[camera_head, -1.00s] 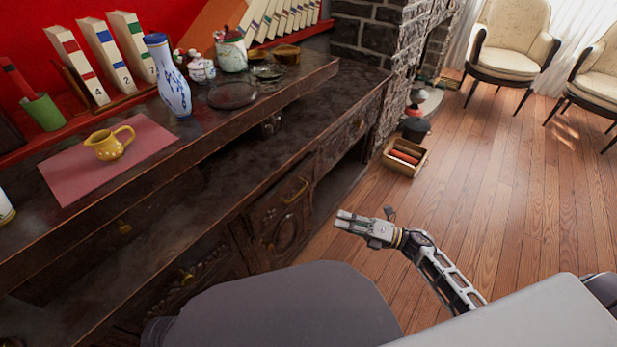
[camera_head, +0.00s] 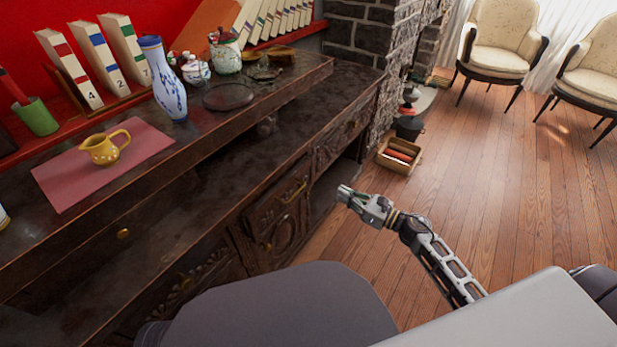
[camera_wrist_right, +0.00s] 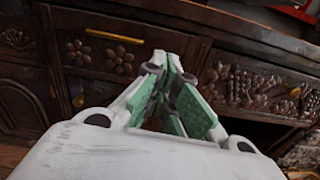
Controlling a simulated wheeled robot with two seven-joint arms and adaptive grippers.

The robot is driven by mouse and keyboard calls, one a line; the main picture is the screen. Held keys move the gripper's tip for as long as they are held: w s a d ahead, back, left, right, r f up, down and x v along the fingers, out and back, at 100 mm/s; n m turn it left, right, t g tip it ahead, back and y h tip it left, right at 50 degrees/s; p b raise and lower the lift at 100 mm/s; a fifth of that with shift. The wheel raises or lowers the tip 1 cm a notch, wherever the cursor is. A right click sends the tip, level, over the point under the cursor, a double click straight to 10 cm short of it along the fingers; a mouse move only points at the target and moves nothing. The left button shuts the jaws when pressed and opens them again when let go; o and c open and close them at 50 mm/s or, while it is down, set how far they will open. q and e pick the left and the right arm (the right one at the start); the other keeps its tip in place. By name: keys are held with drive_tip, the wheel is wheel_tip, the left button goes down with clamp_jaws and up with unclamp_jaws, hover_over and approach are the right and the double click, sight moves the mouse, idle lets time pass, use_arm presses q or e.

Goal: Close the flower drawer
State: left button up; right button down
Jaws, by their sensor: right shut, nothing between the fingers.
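The flower drawer (camera_wrist_right: 100,45), dark wood with carved flowers and a horizontal gold handle, shows at upper left in the right wrist view. In the head view its front (camera_head: 277,203) is in the middle of the cabinet, above a door with an oval carving. I cannot tell surely how far it stands out. My right gripper (camera_head: 345,193) is shut and empty, in front of the cabinet and to the right of the drawer in the head view. In the right wrist view its fingertips (camera_wrist_right: 162,62) appear right of the flowers; contact is not clear. My left gripper is out of view.
A carved panel with a knob (camera_wrist_right: 295,92) lies right of the flower drawer. The cabinet top holds a yellow jug (camera_head: 104,148), a blue-white vase (camera_head: 165,80) and a lidded jar (camera_head: 225,55). A small crate (camera_head: 399,154) stands on the floor. Open wooden floor lies to the right.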

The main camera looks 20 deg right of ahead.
drive_tip(key=shift+n, duration=0.4)
drive_tip(key=shift+w, duration=0.1)
drive_tip(key=b, duration=0.1)
approach(301, 173)
drive_tip(key=shift+w, duration=0.6)
drive_tip(key=shift+f+b+x, duration=0.2)
drive_tip(key=shift+b+x, duration=0.15)
drive_tip(key=shift+x, duration=1.35)
drive_tip(key=shift+w+a, duration=0.35)
drive_tip(key=shift+a, duration=0.2)
drive_tip(key=shift+w+a, duration=0.45)
drive_tip(key=shift+w, duration=0.1)
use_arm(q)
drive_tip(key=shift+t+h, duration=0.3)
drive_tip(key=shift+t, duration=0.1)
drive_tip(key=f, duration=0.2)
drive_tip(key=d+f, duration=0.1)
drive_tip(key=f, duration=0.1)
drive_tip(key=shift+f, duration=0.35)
